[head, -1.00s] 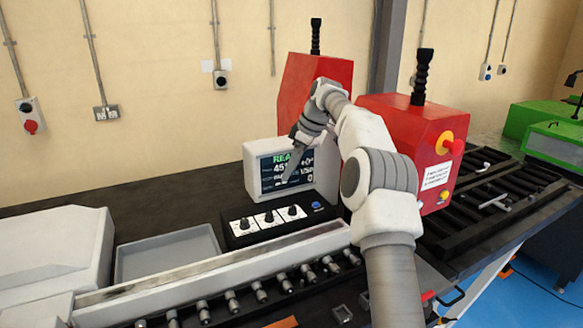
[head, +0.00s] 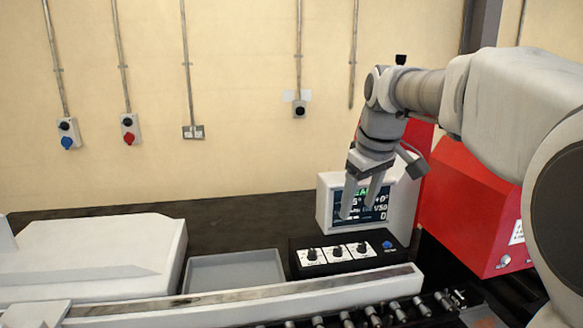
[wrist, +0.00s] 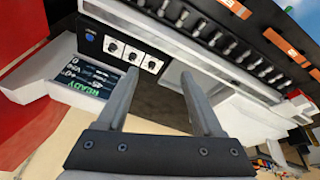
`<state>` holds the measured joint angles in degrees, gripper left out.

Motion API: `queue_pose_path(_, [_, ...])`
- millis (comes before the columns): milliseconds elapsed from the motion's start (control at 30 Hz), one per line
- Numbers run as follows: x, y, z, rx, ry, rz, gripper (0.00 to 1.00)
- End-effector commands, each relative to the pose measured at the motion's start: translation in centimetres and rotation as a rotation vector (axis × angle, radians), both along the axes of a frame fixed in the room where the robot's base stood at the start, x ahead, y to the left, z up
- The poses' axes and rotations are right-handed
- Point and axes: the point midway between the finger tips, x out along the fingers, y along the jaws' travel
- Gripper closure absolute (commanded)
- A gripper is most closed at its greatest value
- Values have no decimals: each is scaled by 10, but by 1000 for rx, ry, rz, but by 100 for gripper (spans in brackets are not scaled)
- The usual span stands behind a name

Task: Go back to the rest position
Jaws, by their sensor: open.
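My gripper (head: 360,203) hangs in the air with its fingers pointing down, in front of the display screen in the head view. Its two grey fingers are apart with nothing between them. The wrist view also shows the open gripper (wrist: 163,105). The white display unit (head: 328,205) is partly covered by the fingers; its screen (wrist: 88,78) shows green and white text in the wrist view. The black control box (head: 300,268) with several knobs and a blue button stands just below and apart from the fingers.
The red machine housing (head: 465,215) stands right, partly behind my arm. A grey tray (head: 236,272) and a white cover (head: 95,258) lie left. A long pale rail (head: 240,300) with several metal fittings runs along the front. The wall above the left bench is clear of large obstacles.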

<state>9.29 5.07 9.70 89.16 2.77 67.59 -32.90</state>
Motion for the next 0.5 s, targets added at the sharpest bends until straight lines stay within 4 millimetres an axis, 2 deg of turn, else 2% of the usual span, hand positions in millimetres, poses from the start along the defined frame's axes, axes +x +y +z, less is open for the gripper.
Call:
queue_pose_path(33, [-19,1,2,-3,-10,-31,32])
queue_pose_path(267, [-95,0,-6,12,-55,-190,32])
queue_pose_path(500, [-173,-5,-35,65,-105,-357,32])
